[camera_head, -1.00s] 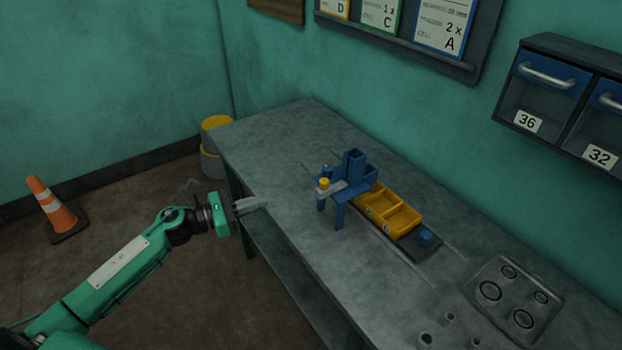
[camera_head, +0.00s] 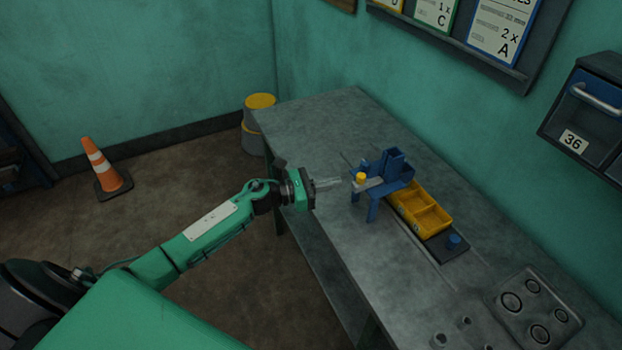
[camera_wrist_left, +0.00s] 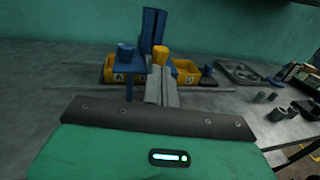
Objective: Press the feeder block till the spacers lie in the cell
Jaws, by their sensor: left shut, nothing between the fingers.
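A blue feeder stand (camera_head: 396,162) with an upright chute stands on the workbench. On its near side is a grey feeder block (camera_head: 374,184) with a yellow knob (camera_head: 360,177). A yellow tray (camera_head: 423,216) with open cells sits beside the stand; it also shows behind the stand in the left wrist view (camera_wrist_left: 186,68). I cannot make out any spacers. My left gripper (camera_head: 338,182) is shut and empty, its fingertips just short of the knob and pointing at it. In the left wrist view the fingers (camera_wrist_left: 160,84) line up with the knob. My right gripper is not in view.
The workbench (camera_head: 310,125) is bare at its far left end. A short blue post (camera_head: 454,240) stands on the dark strip past the tray. A grey plate with rings (camera_head: 535,305) lies at the lower right. An orange cone (camera_head: 105,168) stands on the floor.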

